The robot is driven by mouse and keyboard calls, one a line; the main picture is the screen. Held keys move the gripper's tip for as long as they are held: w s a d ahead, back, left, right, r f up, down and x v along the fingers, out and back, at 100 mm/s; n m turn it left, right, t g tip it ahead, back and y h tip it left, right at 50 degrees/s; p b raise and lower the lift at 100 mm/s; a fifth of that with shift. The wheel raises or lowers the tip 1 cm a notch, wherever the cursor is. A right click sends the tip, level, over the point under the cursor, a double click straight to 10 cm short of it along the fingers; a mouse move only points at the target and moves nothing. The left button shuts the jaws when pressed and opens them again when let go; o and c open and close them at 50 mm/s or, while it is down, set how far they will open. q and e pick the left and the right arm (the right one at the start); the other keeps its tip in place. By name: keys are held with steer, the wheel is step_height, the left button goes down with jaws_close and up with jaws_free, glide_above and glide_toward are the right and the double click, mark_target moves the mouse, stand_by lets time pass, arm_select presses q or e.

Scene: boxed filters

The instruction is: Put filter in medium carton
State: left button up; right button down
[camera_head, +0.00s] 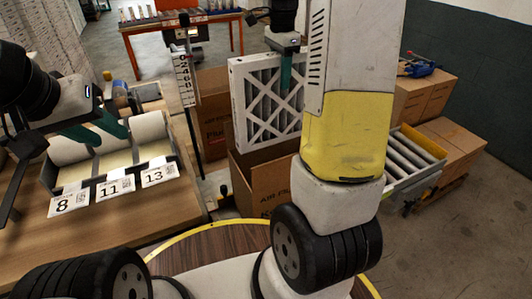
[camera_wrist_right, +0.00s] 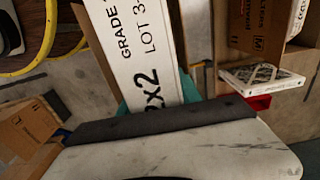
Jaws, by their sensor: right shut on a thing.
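The filter (camera_head: 262,100), a white frame with a lattice over grey pleats, hangs upright from my right gripper (camera_head: 286,68). In the right wrist view, teal fingers grip the white printed edge of the filter (camera_wrist_right: 135,45). An open brown carton (camera_head: 262,190) stands directly below the filter; its right part is hidden by my arm. The filter's lower edge is at the carton's opening, but I cannot tell whether it is inside. I cannot read a size on the carton. My left gripper (camera_head: 98,133) is open and empty over the label rolls on the left table.
A wooden table (camera_head: 150,210) with label rolls (camera_head: 135,130) and cards 8, 11 and 13 is at left. A taller carton (camera_head: 212,115) stands behind the open one. A roller conveyor (camera_head: 410,165) and closed cartons (camera_head: 455,155) are at right. An orange table (camera_head: 180,22) is behind.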

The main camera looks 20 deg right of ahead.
step_height(320, 180, down, 28)
steer(key=shift+r, duration=0.2)
steer(key=shift+f, duration=0.65)
steer(key=c, duration=0.8)
jaws_free()
steer(key=shift+c, duration=0.2)
steer(key=shift+r, duration=0.1)
